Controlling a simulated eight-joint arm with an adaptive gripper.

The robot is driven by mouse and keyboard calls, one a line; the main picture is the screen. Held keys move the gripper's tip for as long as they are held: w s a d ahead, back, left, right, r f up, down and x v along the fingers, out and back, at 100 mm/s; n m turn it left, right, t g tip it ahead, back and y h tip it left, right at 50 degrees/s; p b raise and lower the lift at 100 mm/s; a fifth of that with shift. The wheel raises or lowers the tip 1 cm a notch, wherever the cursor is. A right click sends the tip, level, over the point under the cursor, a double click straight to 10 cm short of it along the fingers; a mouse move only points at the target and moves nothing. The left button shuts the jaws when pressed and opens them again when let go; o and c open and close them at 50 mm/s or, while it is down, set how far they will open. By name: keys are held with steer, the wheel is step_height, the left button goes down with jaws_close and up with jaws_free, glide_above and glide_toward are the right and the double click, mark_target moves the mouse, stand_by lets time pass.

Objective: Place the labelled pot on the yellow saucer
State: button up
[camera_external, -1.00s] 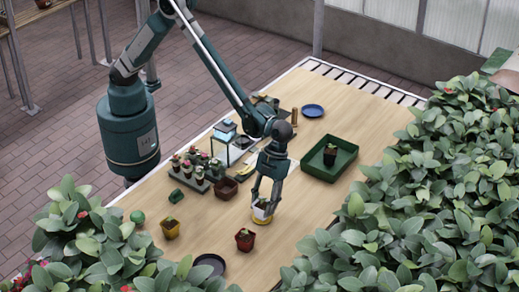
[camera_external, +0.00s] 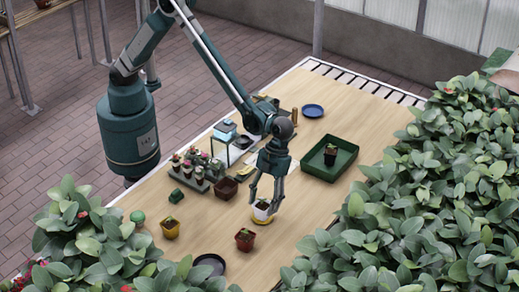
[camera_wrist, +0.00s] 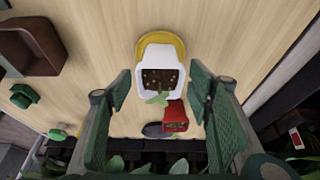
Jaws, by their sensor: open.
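A white pot (camera_external: 261,211) with a small green plant stands upright on the yellow saucer (camera_external: 264,222) on the table. In the wrist view the white pot (camera_wrist: 148,54) shows dark soil, and the yellow saucer (camera_wrist: 168,39) shows beyond its rim. No label is readable on the pot. My gripper (camera_external: 264,204) is open just above the pot, with its fingers apart on either side.
A red pot (camera_external: 245,240) and a yellow pot (camera_external: 170,229) stand nearby. A brown pot (camera_external: 223,189) sits to the left. A green tray (camera_external: 343,166) holds a dark pot. A blue saucer (camera_external: 312,111) lies far back, a dark saucer (camera_external: 211,264) in front. Foliage crowds the right side.

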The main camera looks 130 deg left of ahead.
steer(key=p+v, duration=0.1)
steer(key=v, duration=1)
stand_by(0.5)
steer(key=s+a+r+n+t+y, duration=0.25)
steer(key=s+r+n, duration=0.55)
steer(key=s+r, duration=1.1)
steer(key=s+a+n+t, duration=0.1)
steer(key=s+n, duration=0.2)
steer(key=s, duration=0.6)
steer(key=s+a+n+t+y, duration=0.1)
steer(key=s+a+n+t, duration=0.1)
steer(key=s, duration=0.7)
steer(key=s+a+n+t+y, duration=0.1)
steer(key=s+a+n, duration=0.1)
steer(key=s+n, duration=0.3)
steer(key=s, duration=0.4)
steer(key=shift+f+t, duration=0.25)
steer(key=shift+t, duration=0.1)
steer(key=shift+s+f, duration=0.1)
steer(key=shift+f, duration=0.05)
